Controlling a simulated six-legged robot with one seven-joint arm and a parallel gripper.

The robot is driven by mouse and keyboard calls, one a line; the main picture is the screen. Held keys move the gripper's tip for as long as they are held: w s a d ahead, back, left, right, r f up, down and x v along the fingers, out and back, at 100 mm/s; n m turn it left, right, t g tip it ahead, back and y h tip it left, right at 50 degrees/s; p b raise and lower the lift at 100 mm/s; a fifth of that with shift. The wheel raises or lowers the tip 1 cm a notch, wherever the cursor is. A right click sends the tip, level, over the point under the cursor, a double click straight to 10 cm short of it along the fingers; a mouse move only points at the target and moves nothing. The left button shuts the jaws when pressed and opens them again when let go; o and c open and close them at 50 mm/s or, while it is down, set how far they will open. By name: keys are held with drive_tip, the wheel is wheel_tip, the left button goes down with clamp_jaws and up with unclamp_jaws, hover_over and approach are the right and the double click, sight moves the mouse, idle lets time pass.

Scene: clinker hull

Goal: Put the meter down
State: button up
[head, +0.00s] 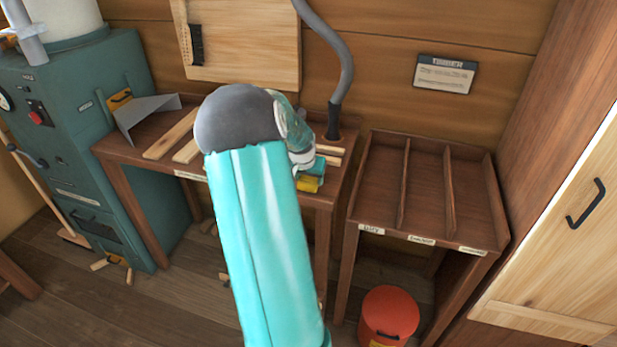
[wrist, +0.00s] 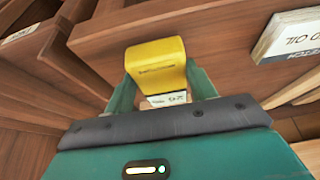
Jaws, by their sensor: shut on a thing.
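The meter is a small yellow block with a pale display face. In the wrist view the meter (wrist: 158,62) sits between the fingers of my gripper (wrist: 160,88), which is shut on it. In the head view the yellow meter (head: 309,184) shows just beyond the end of my teal arm, by the right end of the wooden bench. My gripper (head: 316,172) is partly hidden there by my own arm. I cannot tell from the head view whether the meter touches anything below it.
A wooden sorting table (head: 425,190) with three labelled, empty bays stands to the right. The bench (head: 125,150) holds wooden strips and a grey metal piece. A red bin (head: 389,314) stands under the sorting table. A grey hose (head: 340,75) rises behind my gripper.

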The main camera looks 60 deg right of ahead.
drive_tip(key=o, duration=1.1)
drive_tip(key=shift+f, duration=0.15)
drive_tip(key=v, duration=1.2)
drive_tip(key=shift+w, duration=0.1)
drive_tip(key=w+a+r+n+t+y, duration=0.1)
drive_tip(key=w+a+r+n, duration=0.2)
drive_tip(key=a, duration=0.6)
drive_tip(key=w+a+r+n+t+y, duration=0.1)
drive_tip(key=w+a+r+n+t, duration=0.15)
drive_tip(key=a, duration=0.75)
drive_tip(key=w+a+r+n+y, duration=0.1)
drive_tip(key=w+a+r+n, duration=0.2)
drive_tip(key=a, duration=0.6)
drive_tip(key=s+a+n, duration=0.2)
drive_tip(key=a, duration=0.5)
drive_tip(key=s+a+r+n+t+y, duration=0.1)
drive_tip(key=s+a+n, duration=0.2)
drive_tip(key=a, duration=0.5)
drive_tip(key=s+a+n, duration=0.2)
drive_tip(key=s+a, duration=0.1)
drive_tip(key=a, duration=0.4)
drive_tip(key=shift+a+r+n+y, duration=0.15)
drive_tip(key=shift+a+n+y, duration=0.15)
drive_tip(key=shift+a+n, duration=0.1)
